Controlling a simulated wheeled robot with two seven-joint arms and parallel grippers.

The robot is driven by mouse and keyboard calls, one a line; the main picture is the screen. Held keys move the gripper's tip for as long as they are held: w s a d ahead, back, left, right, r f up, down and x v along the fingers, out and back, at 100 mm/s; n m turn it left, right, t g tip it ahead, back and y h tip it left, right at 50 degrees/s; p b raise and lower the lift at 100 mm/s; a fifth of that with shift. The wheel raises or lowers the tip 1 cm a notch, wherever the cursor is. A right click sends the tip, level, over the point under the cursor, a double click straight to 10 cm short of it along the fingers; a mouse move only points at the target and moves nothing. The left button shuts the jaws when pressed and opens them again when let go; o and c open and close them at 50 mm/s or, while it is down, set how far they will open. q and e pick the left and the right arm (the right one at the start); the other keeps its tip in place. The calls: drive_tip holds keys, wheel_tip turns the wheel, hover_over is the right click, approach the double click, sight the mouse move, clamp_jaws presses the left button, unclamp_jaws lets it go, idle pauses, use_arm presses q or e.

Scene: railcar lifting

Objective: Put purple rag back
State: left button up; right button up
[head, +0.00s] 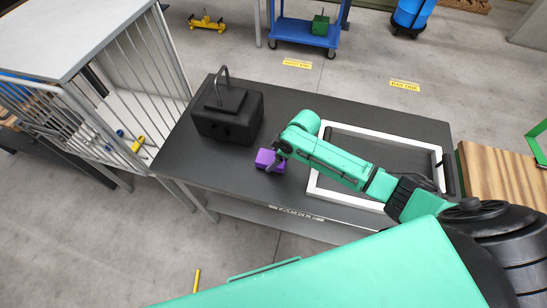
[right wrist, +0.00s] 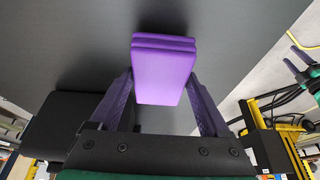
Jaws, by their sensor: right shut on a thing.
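The purple rag (head: 266,158) is a small folded block at the front left part of the dark table (head: 400,122). In the right wrist view the rag (right wrist: 164,70) sits between the two purple fingers of my right gripper (right wrist: 163,92). In the head view my right gripper (head: 277,160) reaches the rag from the right and is shut on it. I cannot tell whether the rag touches the table top. My left gripper is not in view.
A black box with a curved handle (head: 228,112) stands left of the rag. A white frame (head: 340,128) lies on the table's right part, under my right arm. A barred cage (head: 115,95) stands left of the table.

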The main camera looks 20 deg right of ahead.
drive_tip(key=shift+d+f, duration=0.1)
drive_tip(key=shift+f, duration=0.4)
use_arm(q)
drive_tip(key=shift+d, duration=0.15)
use_arm(e)
drive_tip(key=shift+f, duration=0.1)
drive_tip(key=o, duration=0.9)
drive_tip(key=shift+f, duration=0.1)
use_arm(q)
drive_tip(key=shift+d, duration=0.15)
use_arm(e)
drive_tip(key=shift+o, duration=1.3)
drive_tip(key=shift+r, duration=0.45)
use_arm(q)
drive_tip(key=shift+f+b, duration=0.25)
drive_tip(key=shift+b, duration=0.05)
use_arm(e)
drive_tip(key=v, duration=1.1)
drive_tip(key=shift+r, duration=0.2)
